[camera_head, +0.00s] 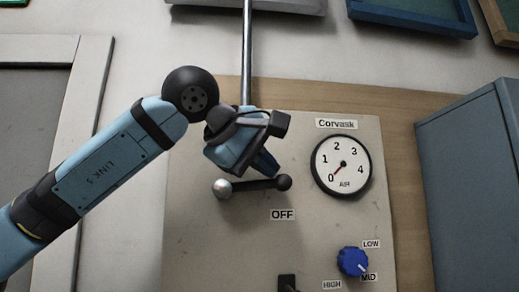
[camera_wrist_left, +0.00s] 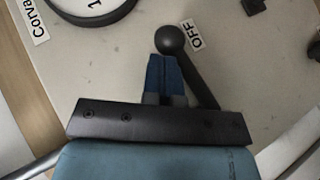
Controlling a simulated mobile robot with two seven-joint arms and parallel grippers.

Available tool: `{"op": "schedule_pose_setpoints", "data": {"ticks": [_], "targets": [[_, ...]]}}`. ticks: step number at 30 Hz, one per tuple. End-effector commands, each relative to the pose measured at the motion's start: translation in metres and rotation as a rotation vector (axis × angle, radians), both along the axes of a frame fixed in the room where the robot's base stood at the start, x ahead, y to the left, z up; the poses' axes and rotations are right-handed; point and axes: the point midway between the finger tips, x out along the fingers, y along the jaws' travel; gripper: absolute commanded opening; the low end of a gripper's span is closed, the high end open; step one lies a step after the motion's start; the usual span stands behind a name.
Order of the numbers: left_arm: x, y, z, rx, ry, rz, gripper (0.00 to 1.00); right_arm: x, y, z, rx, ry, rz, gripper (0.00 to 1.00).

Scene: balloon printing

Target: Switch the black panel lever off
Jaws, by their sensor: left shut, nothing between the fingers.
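The lever (camera_head: 252,185) on the beige panel (camera_head: 215,240) is a black rod lying nearly level, with a silver ball at its left end and a black ball at its right end. It lies just above the OFF label (camera_head: 283,215). My left gripper (camera_head: 268,168) is shut and empty, its blue fingertips just above the rod near the black ball. In the left wrist view the shut fingertips (camera_wrist_left: 164,60) are beside the rod, close to the black ball (camera_wrist_left: 170,40). I cannot tell whether they touch.
A round AIR gauge (camera_head: 342,164) labelled Corvask reads near 0. Below it are a blue knob (camera_head: 352,261) marked LOW, MID and HIGH and a small black part (camera_head: 287,283). A metal pipe (camera_head: 246,50) runs above the panel. A grey-blue cabinet (camera_head: 470,190) stands right.

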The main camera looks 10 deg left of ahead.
Motion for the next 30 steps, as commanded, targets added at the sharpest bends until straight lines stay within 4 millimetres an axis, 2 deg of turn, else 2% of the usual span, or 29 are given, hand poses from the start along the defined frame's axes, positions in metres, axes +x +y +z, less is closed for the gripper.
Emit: {"op": "schedule_pose_setpoints", "data": {"ticks": [9, 24, 28, 30], "targets": [[0.001, -0.003, -0.006, 0.081, 0.024, 0.001, 0.00, -0.001, 0.000, 0.008, 0.001, 0.001, -0.004, 0.43], [0.001, -0.003, -0.007, 0.089, 0.026, 0.000, 0.00, -0.001, -0.001, 0.009, 0.001, 0.000, -0.006, 0.43], [-0.001, -0.002, 0.002, 0.088, 0.025, 0.000, 0.00, -0.002, -0.001, 0.015, 0.002, 0.001, -0.006, 0.43], [-0.003, -0.001, 0.013, 0.088, 0.024, -0.002, 0.00, -0.002, -0.001, 0.022, 0.001, 0.001, -0.007, 0.43]]}}
